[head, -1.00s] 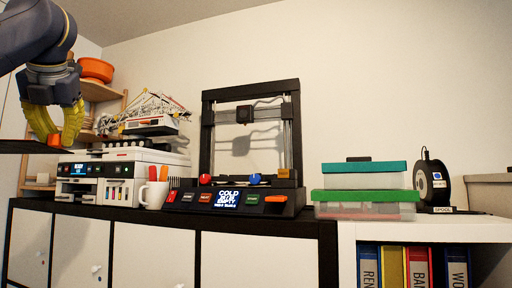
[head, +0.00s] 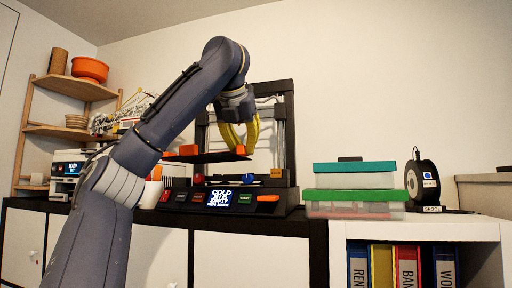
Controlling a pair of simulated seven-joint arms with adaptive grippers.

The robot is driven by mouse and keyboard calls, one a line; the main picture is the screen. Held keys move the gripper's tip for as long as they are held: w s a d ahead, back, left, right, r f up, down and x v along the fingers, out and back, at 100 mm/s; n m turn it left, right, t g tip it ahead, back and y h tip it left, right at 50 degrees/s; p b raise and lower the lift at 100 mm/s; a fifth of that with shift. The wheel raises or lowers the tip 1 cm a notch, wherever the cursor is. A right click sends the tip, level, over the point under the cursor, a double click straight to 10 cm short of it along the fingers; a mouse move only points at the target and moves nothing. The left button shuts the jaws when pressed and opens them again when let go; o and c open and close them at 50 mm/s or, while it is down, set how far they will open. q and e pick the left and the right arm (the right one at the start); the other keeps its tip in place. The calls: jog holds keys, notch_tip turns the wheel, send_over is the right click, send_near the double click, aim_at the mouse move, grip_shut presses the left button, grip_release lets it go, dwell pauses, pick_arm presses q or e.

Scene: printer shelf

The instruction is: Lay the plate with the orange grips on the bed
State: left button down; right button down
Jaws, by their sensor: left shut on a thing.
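The plate (head: 210,158) is a thin dark sheet with an orange grip (head: 188,150) at its left and another orange grip (head: 240,150) at its right. My left gripper (head: 241,143) has yellow fingers and is shut on the right grip. It holds the plate roughly level, in the air in front of the 3D printer (head: 289,125). The plate shows above the printer's red and blue knobs and reaches past the frame's left side. The printer's bed is hard to make out behind and below the plate. My right gripper is not in view.
The printer's dark uprights and top bar stand close around the gripper. A white mug (head: 152,192) stands left of the printer's base, partly behind my arm. A green-lidded box (head: 356,196) and a spool (head: 423,183) stand at the right. A wooden corner shelf (head: 72,88) is at the left.

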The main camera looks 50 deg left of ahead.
pick_arm(q)
jog(key=shift+w+d, duration=0.25)
jog(key=shift+w, duration=0.05)
jog(key=shift+s, duration=0.1)
